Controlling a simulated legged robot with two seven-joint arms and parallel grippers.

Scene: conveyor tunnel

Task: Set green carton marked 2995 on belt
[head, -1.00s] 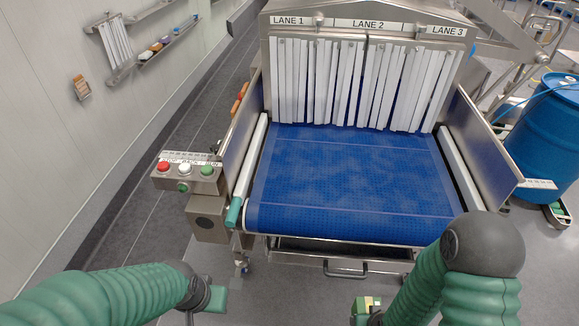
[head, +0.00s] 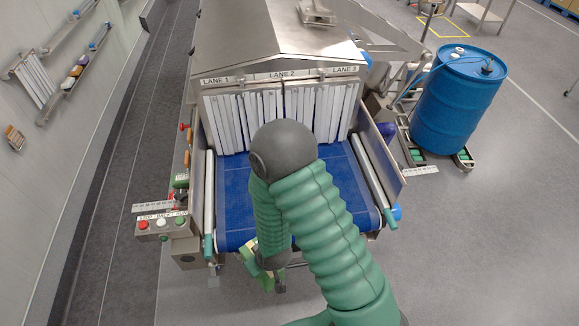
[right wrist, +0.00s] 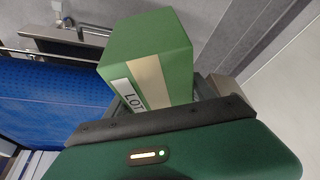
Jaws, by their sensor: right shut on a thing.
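The green carton (right wrist: 148,48) has a tan tape strip and a white label reading "LOT" in the right wrist view; its number is not readable. My right gripper (right wrist: 165,118) is shut on it. In the head view the carton (head: 252,254) shows only in part at my right gripper (head: 264,268), just off the belt's front end, largely hidden by my right arm. The blue belt (head: 232,195) is bare where it shows; my right arm covers its middle. The belt (right wrist: 45,90) also lies at left in the right wrist view. My left gripper is out of view.
White strip curtains (head: 228,122) under lane signs 1 to 3 hang at the belt's far end. Metal side walls flank the belt. A button panel (head: 162,227) stands at its front left. A blue drum (head: 455,100) stands at right.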

